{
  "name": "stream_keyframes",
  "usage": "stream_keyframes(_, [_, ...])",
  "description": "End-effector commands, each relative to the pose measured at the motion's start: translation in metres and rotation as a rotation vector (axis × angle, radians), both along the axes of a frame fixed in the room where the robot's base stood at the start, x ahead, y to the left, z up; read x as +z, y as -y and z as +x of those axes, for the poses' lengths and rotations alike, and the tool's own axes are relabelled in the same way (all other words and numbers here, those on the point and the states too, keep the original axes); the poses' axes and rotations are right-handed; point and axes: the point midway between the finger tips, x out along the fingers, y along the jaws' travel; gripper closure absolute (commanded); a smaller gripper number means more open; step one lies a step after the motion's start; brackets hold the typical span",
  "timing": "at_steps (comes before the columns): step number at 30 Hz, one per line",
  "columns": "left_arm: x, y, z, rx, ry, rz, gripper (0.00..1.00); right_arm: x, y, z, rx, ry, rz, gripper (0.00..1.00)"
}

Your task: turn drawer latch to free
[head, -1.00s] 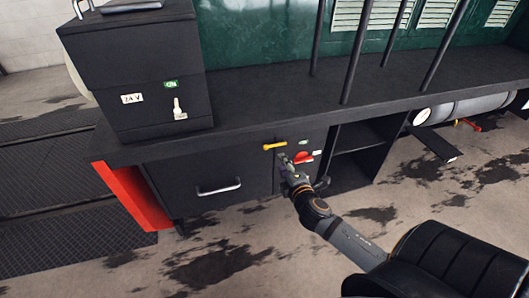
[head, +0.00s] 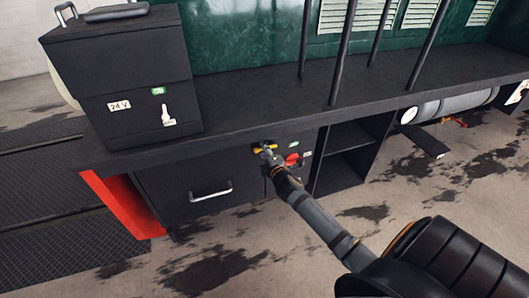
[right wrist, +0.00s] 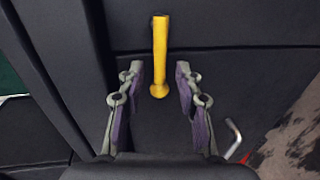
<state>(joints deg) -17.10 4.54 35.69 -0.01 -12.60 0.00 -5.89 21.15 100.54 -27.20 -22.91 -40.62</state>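The drawer latch (head: 264,147) is a yellow lever with a rounded end on the dark cabinet front, right of and above the drawer (head: 195,180) with its silver handle (head: 210,191). In the head view the latch lies roughly level and is partly covered by my right gripper (head: 268,154). In the right wrist view the latch (right wrist: 160,55) lies between the two fingers of the open gripper (right wrist: 157,85), with a gap on each side. The fingers do not appear to press on it. My left gripper is not in view.
A red handle (head: 293,159) sits just right of my gripper, beside small green labels. An open shelf bay (head: 345,155) is further right. A black box (head: 125,85) marked 24 V stands on the deck above. A red panel (head: 118,203) edges the cabinet's left.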

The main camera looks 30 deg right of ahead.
Motion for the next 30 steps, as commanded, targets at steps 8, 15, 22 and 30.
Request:
stream_keyframes(8, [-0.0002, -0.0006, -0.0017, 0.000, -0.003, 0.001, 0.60, -0.0001, 0.0000, -0.0003, 0.000, 0.000, 0.000, 0.92])
stream_keyframes(15, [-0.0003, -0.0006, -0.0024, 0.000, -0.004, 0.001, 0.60, -0.0001, 0.0001, -0.0005, -0.001, -0.001, 0.000, 1.00])
stream_keyframes(22, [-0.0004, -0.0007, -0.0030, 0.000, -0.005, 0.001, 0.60, -0.0003, 0.0001, -0.0005, -0.001, -0.001, -0.001, 1.00])
stream_keyframes(30, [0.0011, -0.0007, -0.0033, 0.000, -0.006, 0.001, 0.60, -0.0033, -0.0002, -0.0004, -0.002, -0.016, -0.061, 1.00])
